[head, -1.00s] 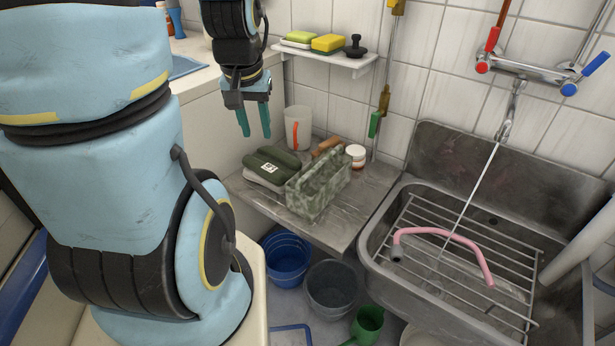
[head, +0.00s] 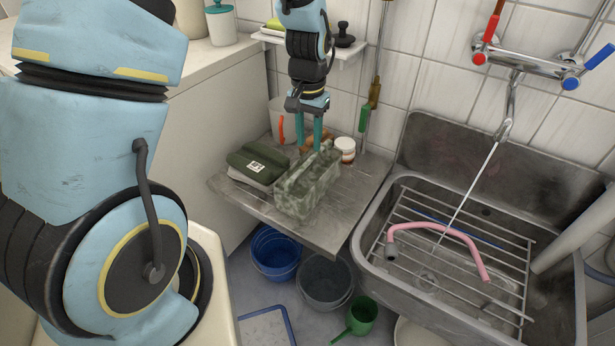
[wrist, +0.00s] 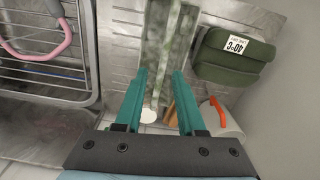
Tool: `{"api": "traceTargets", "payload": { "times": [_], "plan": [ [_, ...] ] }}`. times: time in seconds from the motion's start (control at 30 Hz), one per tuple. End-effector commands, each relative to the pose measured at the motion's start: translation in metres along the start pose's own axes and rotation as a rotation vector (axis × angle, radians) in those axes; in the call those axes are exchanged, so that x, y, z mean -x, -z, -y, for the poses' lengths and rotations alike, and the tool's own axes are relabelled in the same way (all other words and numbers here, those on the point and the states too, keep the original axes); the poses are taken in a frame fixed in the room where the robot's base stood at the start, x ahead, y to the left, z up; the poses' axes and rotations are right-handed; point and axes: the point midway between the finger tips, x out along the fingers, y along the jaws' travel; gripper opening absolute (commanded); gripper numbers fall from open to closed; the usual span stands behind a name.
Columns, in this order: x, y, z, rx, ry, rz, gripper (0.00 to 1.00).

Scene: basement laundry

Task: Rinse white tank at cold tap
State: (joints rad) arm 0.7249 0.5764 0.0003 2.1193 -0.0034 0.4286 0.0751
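A whitish container with an orange-red handle (head: 280,118), likely the white tank, stands at the back of the metal side shelf. It also shows in the wrist view (wrist: 228,122), right of my fingers. My gripper (head: 312,146) is open, pointing down over the back end of a mottled green-grey caddy (head: 296,200). In the wrist view, the caddy's middle bar (wrist: 168,40) lies between the spread fingers (wrist: 160,100); I cannot tell if they touch it. The tap (head: 508,110) has a blue lever (head: 590,66) and a red lever (head: 488,38). A thin stream runs from its spout into the sink (head: 380,290).
A pink hose (head: 440,228) lies on the sink rack. Blue (head: 275,252) and grey (head: 326,280) buckets stand below the shelf. A small wall shelf (head: 340,48) hangs behind my wrist.

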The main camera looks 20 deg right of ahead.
Motion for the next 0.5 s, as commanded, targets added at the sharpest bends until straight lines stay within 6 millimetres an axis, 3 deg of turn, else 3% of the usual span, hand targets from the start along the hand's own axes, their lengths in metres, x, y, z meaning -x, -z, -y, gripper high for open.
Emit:
{"api": "traceTargets", "payload": {
  "times": [0.03,0.13,0.5],
  "plan": [
    [-0.009,0.007,-0.017,-0.043,0.0,0.01,0.39],
    [-0.019,0.014,-0.034,-0.087,-0.001,0.016,0.39],
    [-0.068,0.015,-0.04,-0.102,-0.001,0.02,0.39]
  ]
}}
